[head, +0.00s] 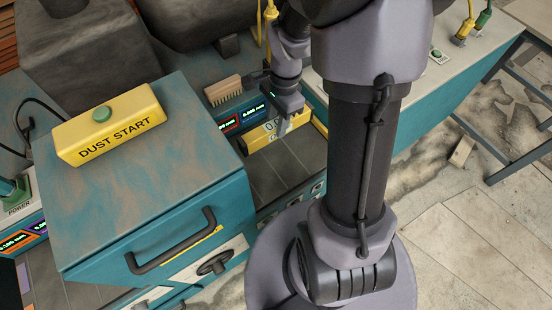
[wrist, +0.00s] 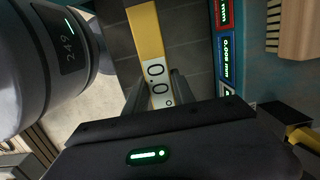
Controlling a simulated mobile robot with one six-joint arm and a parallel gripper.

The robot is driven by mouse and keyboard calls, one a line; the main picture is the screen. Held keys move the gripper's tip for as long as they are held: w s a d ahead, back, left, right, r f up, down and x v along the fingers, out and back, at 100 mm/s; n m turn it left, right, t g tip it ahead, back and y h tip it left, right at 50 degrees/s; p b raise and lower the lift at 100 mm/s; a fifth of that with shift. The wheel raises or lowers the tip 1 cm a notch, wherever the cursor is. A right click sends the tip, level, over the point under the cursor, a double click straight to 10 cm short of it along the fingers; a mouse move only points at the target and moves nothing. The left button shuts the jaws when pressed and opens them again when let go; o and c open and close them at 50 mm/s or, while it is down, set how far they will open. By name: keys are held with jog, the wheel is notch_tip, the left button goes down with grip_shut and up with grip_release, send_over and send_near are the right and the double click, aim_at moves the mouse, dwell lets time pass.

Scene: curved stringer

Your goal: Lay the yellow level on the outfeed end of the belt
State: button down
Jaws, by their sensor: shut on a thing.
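The yellow level (head: 257,136) has a white face reading 0.0. It is at or just above the dark slatted belt (head: 270,182); I cannot tell whether it touches. My gripper (head: 287,128) reaches down from above and is shut on the level. In the wrist view the level (wrist: 146,35) runs between the two fingers of my gripper (wrist: 160,92), its lower end hidden behind the gripper body. The belt (wrist: 190,45) shows beside it.
A teal cabinet with a yellow DUST START box (head: 110,124) stands left of the belt. A wooden brush (head: 223,90) and small lit displays (head: 243,119) lie behind the belt.

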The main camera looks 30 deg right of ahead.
jog(key=shift+s+f, duration=0.1)
jog(key=shift+f, duration=0.6)
notch_tip(320, 180, down, 9)
jog(key=b, duration=0.5)
jog(key=shift+f, duration=0.2)
jog(key=shift+r, duration=0.2)
jog(key=shift+f, duration=0.15)
jog(key=c, duration=1.1)
grip_release()
jog(key=shift+o, duration=0.2)
jog(key=r+p, duration=0.2)
jog(key=r, duration=0.2)
jog(key=d+r+p, duration=0.1)
jog(key=r+p, duration=0.1)
jog(key=r, duration=0.2)
jog(key=r+p, duration=0.1)
jog(key=r, duration=0.3)
jog(key=shift+d+r+p, duration=0.15)
jog(key=shift+d+p, duration=0.1)
jog(key=shift+p, duration=0.15)
